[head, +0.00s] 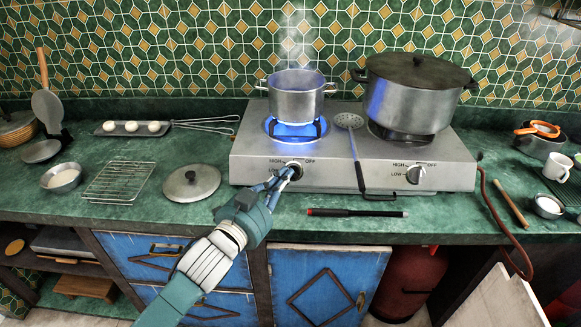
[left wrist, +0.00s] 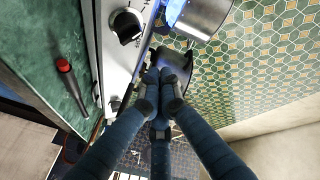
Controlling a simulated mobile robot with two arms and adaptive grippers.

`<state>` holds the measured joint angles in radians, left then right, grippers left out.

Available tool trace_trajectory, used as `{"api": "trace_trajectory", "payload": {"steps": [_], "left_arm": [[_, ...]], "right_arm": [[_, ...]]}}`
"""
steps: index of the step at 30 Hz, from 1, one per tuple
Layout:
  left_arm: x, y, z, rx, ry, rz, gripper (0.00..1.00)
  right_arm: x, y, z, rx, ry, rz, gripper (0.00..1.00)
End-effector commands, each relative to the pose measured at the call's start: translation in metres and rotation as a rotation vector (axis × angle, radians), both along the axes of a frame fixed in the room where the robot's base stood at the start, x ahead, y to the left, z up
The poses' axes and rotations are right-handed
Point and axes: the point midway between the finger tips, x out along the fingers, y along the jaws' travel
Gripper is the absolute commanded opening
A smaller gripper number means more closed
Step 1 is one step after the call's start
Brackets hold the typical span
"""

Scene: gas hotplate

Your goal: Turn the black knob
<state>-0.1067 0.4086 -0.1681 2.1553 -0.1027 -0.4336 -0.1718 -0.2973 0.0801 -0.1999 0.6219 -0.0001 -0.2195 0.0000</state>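The black knob (head: 296,165) is on the front of the silver gas hotplate (head: 345,177), below the lit left burner. My left gripper (head: 284,177) is in front of it and covers part of it in the head view. In the left wrist view the black knob (left wrist: 127,26) is in clear sight, apart from the fingertips. There my left gripper (left wrist: 161,78) has its fingers brought together with nothing seen between them. My right gripper is in neither view.
A steaming pot (head: 296,100) stands over the blue flame. A skimmer (head: 353,150) leans across the hotplate.

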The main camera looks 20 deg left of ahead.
Motion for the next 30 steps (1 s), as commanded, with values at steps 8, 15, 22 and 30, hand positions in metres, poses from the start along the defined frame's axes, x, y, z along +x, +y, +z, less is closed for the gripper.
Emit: {"api": "trace_trajectory", "payload": {"steps": [8, 15, 22, 30], "left_arm": [[0.046, -0.008, 0.002, -0.002, 0.001, 0.001, 0.00], [0.090, -0.015, 0.000, -0.002, 0.002, 0.003, 0.00], [0.080, -0.001, -0.019, 0.000, 0.007, 0.002, 0.00], [0.072, 0.006, -0.027, -0.001, 0.003, 0.001, 0.00]], "right_arm": [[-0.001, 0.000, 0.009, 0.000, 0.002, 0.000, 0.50], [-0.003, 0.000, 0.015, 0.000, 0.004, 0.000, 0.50], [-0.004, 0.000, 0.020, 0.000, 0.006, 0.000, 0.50], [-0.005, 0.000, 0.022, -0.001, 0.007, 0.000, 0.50]]}}
